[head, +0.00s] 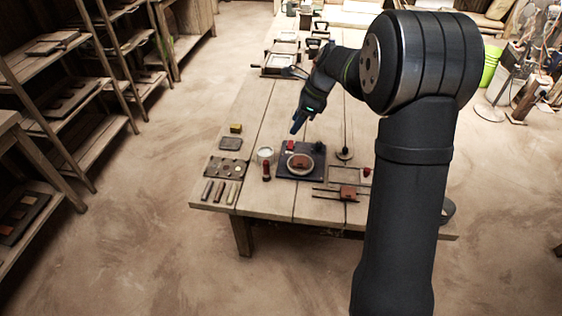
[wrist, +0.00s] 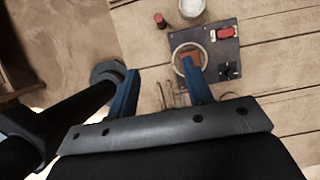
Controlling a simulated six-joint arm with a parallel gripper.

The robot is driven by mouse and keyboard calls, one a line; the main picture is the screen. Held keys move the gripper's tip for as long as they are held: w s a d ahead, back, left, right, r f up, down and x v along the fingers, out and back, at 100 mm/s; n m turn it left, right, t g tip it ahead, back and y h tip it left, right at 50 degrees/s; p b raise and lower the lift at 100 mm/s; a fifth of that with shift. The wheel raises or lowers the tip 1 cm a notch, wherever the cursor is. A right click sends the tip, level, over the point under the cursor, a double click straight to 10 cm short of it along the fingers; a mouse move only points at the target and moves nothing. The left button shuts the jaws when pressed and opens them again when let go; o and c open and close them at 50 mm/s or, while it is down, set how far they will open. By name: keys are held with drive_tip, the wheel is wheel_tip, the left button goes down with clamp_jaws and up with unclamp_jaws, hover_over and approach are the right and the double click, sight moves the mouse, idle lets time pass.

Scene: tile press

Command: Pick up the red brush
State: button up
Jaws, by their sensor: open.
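A red piece (head: 290,145) lies at the back left of a dark mat (head: 287,171); it shows in the wrist view (wrist: 226,32) as a small red block with a pale mark. A second red object (head: 266,171) stands on the table left of the mat, also in the wrist view (wrist: 160,20). I cannot tell which is the red brush. My gripper (head: 297,124) hangs above the table behind the mat, apart from both. In the wrist view its blue fingers (wrist: 158,90) are wide apart with nothing between them.
On the mat are a round ring (head: 300,163) with a brown tile and a black piece (head: 317,147). A white cup (head: 265,154) stands left of the mat.

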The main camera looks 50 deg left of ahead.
drive_tip(key=n, duration=0.2)
drive_tip(key=n+t+h, duration=0.3)
drive_tip(key=n, duration=2.4)
hover_over(266, 169)
wheel_tip(266, 169, down, 6)
drive_tip(key=f, duration=1.1)
drive_tip(key=a+f, duration=0.1)
drive_tip(key=f, duration=0.5)
drive_tip(key=shift+w+f, duration=0.1)
drive_tip(key=shift+w, duration=0.2)
clamp_jaws()
